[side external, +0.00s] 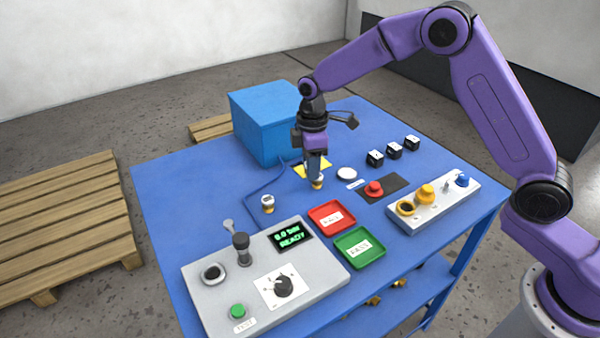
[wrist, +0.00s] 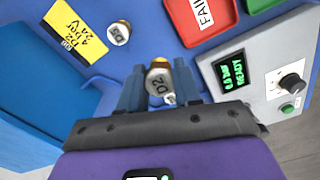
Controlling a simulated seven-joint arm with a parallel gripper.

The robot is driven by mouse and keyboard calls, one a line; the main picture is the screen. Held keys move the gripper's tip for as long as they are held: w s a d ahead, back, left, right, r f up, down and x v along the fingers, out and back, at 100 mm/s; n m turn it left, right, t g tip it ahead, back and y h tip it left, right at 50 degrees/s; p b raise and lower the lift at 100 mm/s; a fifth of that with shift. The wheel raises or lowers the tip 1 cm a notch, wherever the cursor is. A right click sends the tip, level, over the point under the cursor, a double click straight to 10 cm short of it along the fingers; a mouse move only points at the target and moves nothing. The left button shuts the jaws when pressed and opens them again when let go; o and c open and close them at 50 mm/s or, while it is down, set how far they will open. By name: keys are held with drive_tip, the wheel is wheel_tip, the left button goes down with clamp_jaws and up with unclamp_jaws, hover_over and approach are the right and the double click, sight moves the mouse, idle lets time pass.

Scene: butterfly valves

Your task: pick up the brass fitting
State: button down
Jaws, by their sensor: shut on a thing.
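A brass fitting with a pale body marked D2 (wrist: 158,82) sits between the fingers of my gripper (wrist: 160,92) in the wrist view. In the side view my gripper (side external: 316,178) points straight down and is shut on this fitting (side external: 317,184), low over the blue table. I cannot tell whether its brass end touches the table. A second, similar fitting (side external: 268,203) stands on the table to the left, apart from my gripper. It shows in the wrist view, marked D5 (wrist: 118,33).
A blue box (side external: 265,120) stands behind my gripper. A yellow card (side external: 300,170) lies beside it. Red (side external: 331,217) and green (side external: 360,248) trays lie in front, near a grey test panel (side external: 225,305). Black blocks (side external: 394,151) and a button console (side external: 433,205) are at right.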

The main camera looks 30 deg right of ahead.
drive_tip(key=s+d+r, duration=0.2)
drive_tip(key=s+r, duration=0.2)
drive_tip(key=s, duration=0.4)
drive_tip(key=shift+s+d, duration=0.3)
drive_tip(key=shift+s, duration=0.05)
drive_tip(key=c, duration=1.6)
unclamp_jaws()
drive_tip(key=shift+c, duration=0.2)
drive_tip(key=shift+w, duration=0.1)
drive_tip(key=shift+c, duration=0.4)
approach(348, 173)
drive_tip(key=shift+w+f, duration=0.1)
drive_tip(key=shift+f, duration=2.6)
drive_tip(key=shift+f, duration=0.65)
wheel_tip(348, 173, up, 7)
